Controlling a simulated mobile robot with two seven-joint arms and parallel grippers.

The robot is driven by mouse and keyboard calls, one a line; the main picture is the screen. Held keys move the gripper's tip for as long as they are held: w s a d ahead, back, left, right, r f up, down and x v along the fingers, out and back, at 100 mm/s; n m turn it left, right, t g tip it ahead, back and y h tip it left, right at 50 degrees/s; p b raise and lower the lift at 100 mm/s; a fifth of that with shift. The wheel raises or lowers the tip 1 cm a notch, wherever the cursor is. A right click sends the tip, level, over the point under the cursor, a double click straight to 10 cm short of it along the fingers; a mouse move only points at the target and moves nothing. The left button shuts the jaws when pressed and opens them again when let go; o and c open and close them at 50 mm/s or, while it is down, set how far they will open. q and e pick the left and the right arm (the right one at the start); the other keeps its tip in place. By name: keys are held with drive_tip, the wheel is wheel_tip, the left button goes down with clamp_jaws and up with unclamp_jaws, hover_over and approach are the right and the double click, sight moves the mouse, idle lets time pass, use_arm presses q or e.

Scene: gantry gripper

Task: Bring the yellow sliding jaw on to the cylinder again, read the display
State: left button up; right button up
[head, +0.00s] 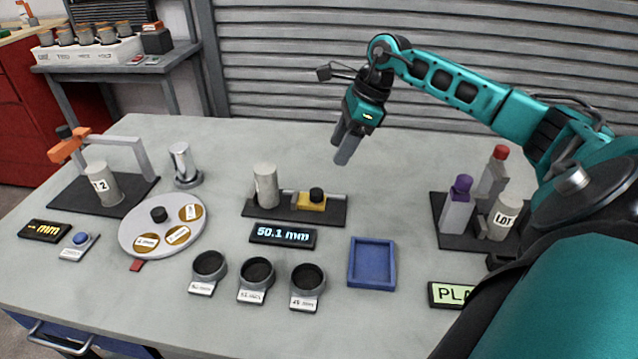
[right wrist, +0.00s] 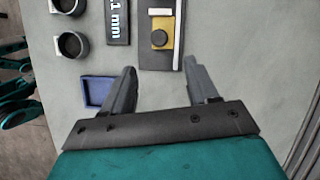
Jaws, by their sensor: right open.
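The yellow sliding jaw (head: 312,203) with a black knob sits on a dark base (head: 234,209), on a rail. The pale grey cylinder (head: 265,184) stands upright to its left, with a gap between them in the head view. The display (head: 283,235) in front reads 50.1 mm. My right gripper (head: 343,155) is open and empty, above and behind the jaw. In the right wrist view the jaw (right wrist: 161,36) lies ahead of the open fingers (right wrist: 161,66), clear of them; the cylinder is not seen there. My left gripper is not in view.
A blue tray (head: 372,284) and several round black cups (head: 256,273) lie in front. Bottles (head: 457,207) stand right. The back of the table is clear.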

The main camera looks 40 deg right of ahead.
sight(317, 191)
drive_tip(key=x, duration=1.2)
drive_tip(key=shift+a, duration=0.1)
drive_tip(key=shift+c, duration=0.4)
clamp_jaws()
